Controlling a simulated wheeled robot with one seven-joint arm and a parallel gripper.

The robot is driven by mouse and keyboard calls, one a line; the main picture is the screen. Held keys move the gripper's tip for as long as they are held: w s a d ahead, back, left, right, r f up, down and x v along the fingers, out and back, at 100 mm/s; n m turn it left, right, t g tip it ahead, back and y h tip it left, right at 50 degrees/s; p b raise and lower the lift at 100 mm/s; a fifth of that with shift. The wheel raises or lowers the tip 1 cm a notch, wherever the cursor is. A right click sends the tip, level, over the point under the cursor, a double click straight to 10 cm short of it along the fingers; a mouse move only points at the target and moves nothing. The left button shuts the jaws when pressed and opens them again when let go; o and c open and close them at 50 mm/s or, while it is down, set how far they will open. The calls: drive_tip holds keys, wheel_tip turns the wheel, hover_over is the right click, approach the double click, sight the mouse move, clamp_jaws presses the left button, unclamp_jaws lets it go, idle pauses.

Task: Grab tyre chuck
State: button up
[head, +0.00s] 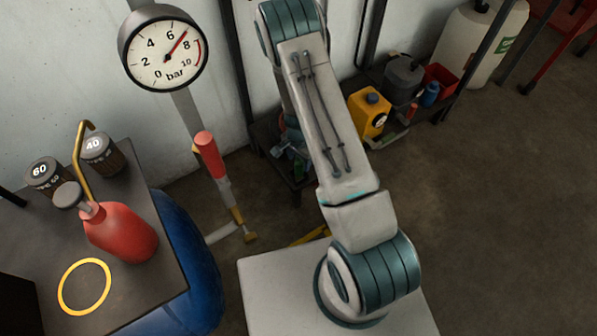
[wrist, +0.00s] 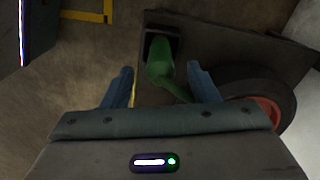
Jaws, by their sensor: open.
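A green thing (wrist: 160,66) with a rounded body and a tapering tail, which looks like the tyre chuck, sits at a dark square holder on a dark plate in the wrist view. My gripper (wrist: 162,68) is open, with one blue finger on each side of the green thing. Gaps show between it and both fingers, and I cannot tell how far below them it lies.
A wheel with a red hub (wrist: 270,108) lies close by the right finger. In the head view, a low dark cart holds a yellow can (head: 369,113) and a red bin (head: 440,78). A workbench (head: 150,240) carries a red oil can (head: 120,232).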

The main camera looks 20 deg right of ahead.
sight(299, 170)
wheel_tip(299, 170, down, 5)
drive_tip(key=b, duration=0.2)
drive_tip(key=shift+f+b, duration=0.2)
drive_tip(key=shift+b, duration=0.1)
drive_tip(key=shift+r, duration=0.1)
drive_tip(key=c, duration=1.1)
